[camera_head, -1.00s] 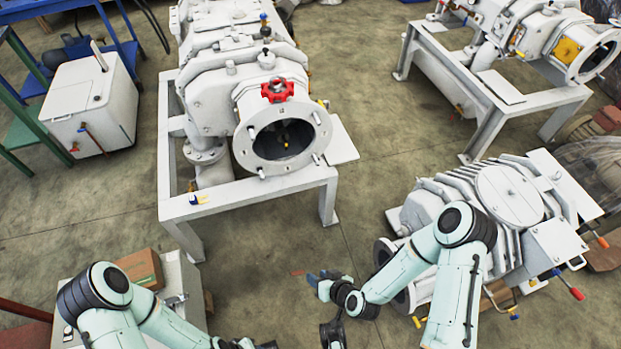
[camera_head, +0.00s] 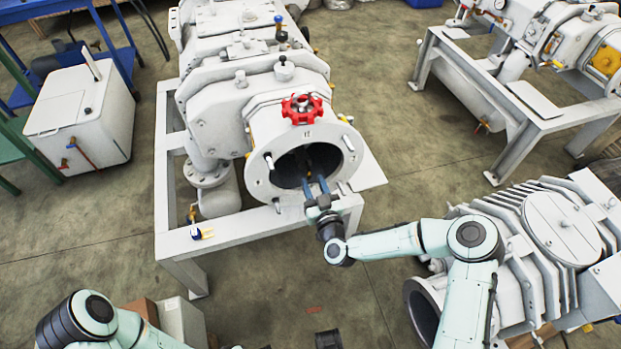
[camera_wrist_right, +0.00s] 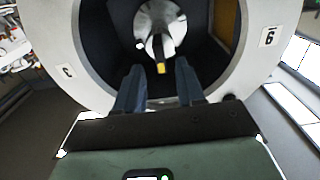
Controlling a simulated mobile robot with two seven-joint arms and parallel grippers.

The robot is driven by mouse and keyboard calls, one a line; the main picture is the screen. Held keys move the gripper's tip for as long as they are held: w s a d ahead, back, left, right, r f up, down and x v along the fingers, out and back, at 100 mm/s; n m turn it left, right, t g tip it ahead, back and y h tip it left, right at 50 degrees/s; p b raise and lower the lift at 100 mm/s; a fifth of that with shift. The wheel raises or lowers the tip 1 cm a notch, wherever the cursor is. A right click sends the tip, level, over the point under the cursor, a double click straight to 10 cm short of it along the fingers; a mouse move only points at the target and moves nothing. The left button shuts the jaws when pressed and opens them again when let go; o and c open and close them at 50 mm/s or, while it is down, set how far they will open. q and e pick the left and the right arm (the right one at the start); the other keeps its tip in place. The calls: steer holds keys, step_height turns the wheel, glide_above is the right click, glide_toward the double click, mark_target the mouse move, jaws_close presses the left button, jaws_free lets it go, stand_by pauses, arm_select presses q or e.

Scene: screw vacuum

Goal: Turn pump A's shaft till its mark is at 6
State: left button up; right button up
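The white pump (camera_head: 258,130) in the middle of the head view has a round open mouth facing me and a red handwheel on top. I cannot read a label A on it. In the right wrist view its shaft (camera_wrist_right: 160,25) sits inside the dark mouth, with a yellow mark (camera_wrist_right: 161,67) pointing down in that picture. A numeral label (camera_wrist_right: 268,37), seemingly a 6, is on the rim at right. My right gripper (camera_head: 317,188) is open at the mouth, its blue fingers (camera_wrist_right: 160,86) apart and short of the shaft. My left gripper is not clearly visible.
Another label (camera_wrist_right: 66,71) sits on the rim at left, hard to read. A ribbed pump (camera_head: 540,240) lies below my right arm's side. Another pump (camera_head: 590,50) stands at back right. A white box (camera_head: 85,115) stands left.

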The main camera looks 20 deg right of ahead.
mark_target(309, 175)
arm_select(q)
steer(key=shift+w+a+f, duration=0.2)
steer(key=shift+w+f, duration=0.1)
steer(key=shift+w, duration=0.2)
arm_select(e)
steer(key=shift+w+a, duration=0.1)
steer(key=shift+w, duration=1.5)
steer(key=shift+c, duration=0.3)
jaws_close()
steer(key=shift+m, duration=0.3)
